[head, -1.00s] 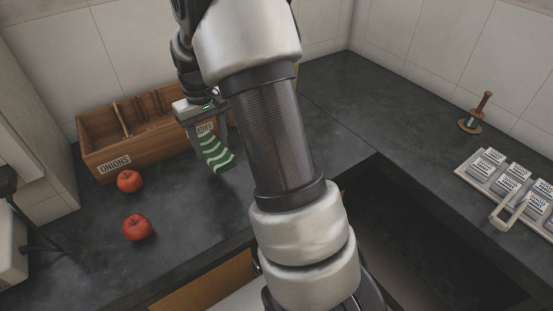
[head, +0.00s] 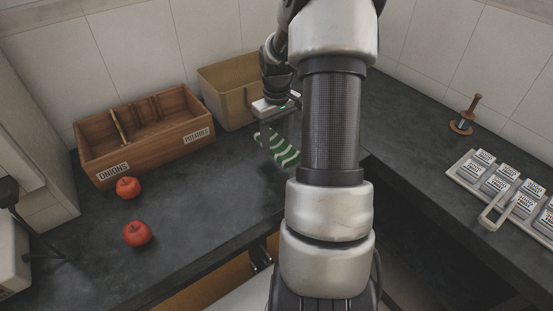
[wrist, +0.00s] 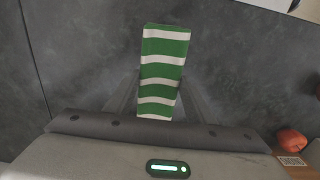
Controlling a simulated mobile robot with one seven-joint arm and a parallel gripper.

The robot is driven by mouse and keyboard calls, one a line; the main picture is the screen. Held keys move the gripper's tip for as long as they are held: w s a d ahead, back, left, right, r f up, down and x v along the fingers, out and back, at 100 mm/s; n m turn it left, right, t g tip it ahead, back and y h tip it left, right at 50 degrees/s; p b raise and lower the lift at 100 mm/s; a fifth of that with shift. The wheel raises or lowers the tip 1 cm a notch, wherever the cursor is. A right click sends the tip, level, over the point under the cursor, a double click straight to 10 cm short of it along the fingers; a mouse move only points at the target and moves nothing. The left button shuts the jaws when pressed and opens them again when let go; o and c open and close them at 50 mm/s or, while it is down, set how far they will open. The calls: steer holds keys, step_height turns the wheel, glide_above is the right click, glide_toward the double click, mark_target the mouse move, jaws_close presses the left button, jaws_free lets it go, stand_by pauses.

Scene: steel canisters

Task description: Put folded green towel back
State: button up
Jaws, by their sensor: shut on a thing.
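The folded green towel (head: 281,150) has white wavy stripes. It also shows in the wrist view (wrist: 163,68), stretching out between the fingers. My gripper (head: 274,128) is shut on the towel and holds it over the dark counter, in front of the tan bin. My arm hides part of the gripper and the area to its right in the head view. I cannot tell how high the towel is above the counter.
A wooden crate (head: 103,166) labelled onions and potatoes stands at the back left, beside a tan bin (head: 222,95). Two red apples or tomatoes (head: 128,187) (head: 137,233) lie in front of the crate.

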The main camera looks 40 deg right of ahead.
mark_target(276, 165)
steer(key=shift+f+b, duration=0.35)
steer(key=shift+f, duration=2.8)
steer(key=shift+f, duration=0.1)
steer(key=o, duration=1)
step_height(276, 165, up, 12)
steer(key=shift+r+p, duration=0.15)
steer(key=shift+p, duration=0.7)
